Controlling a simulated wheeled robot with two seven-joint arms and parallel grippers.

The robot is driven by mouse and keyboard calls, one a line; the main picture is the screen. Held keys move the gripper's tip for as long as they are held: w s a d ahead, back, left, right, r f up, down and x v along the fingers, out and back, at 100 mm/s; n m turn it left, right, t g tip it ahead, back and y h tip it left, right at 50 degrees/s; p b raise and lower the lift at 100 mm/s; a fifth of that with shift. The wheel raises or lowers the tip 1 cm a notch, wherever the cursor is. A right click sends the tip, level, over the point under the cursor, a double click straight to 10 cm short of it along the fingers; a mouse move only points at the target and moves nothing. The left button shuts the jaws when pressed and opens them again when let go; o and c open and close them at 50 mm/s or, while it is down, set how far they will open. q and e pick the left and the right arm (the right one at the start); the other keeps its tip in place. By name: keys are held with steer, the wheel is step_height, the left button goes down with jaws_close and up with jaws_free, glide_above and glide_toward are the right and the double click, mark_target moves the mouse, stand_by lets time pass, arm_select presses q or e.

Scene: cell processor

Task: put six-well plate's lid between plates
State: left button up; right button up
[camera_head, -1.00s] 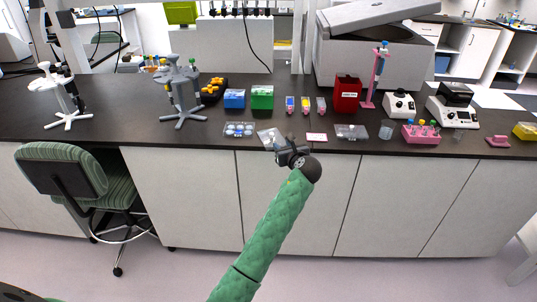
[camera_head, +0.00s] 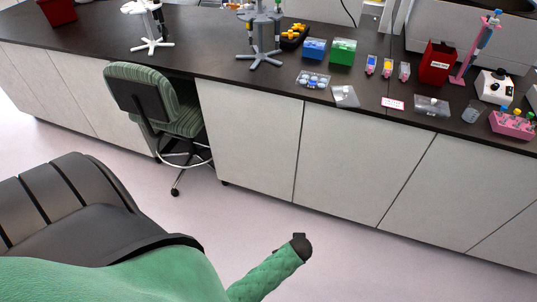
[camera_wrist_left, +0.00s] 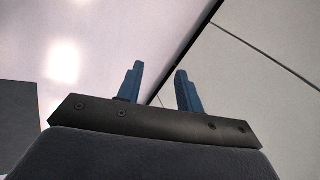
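The six-well plate (camera_head: 313,78) with pale and bluish wells lies on the dark counter near its front edge. A clear, greyish lid (camera_head: 344,96) lies just right of it, turned at an angle, near the edge. A second clear plate (camera_head: 431,104) lies further right, so the lid sits between the two. My left gripper (camera_head: 299,240) is low in front of the cabinets, well away from the counter top. The left wrist view shows its two blue fingers (camera_wrist_left: 160,70) apart with nothing between them. My right gripper is not in view.
A pink-and-white card (camera_head: 392,103) lies between lid and second plate. Behind stand blue (camera_head: 314,49) and green (camera_head: 343,51) boxes and small bottles (camera_head: 387,67). A pipette stand (camera_head: 264,38) is to the left. A green chair (camera_head: 155,95) stands before the counter; open floor lies in front.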

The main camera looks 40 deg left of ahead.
arm_select(q)
steer(key=s+d+f+n+g+h, duration=0.1)
steer(key=s+f+n, duration=0.3)
steer(key=s, duration=0.7)
steer(key=s+f+n+g+h, duration=0.1)
steer(key=s+f+n, duration=0.4)
steer(key=s, duration=0.7)
steer(key=shift+d+f+g+h, duration=0.35)
steer(key=shift+f+g+h, duration=0.05)
steer(key=shift+f+g, duration=0.3)
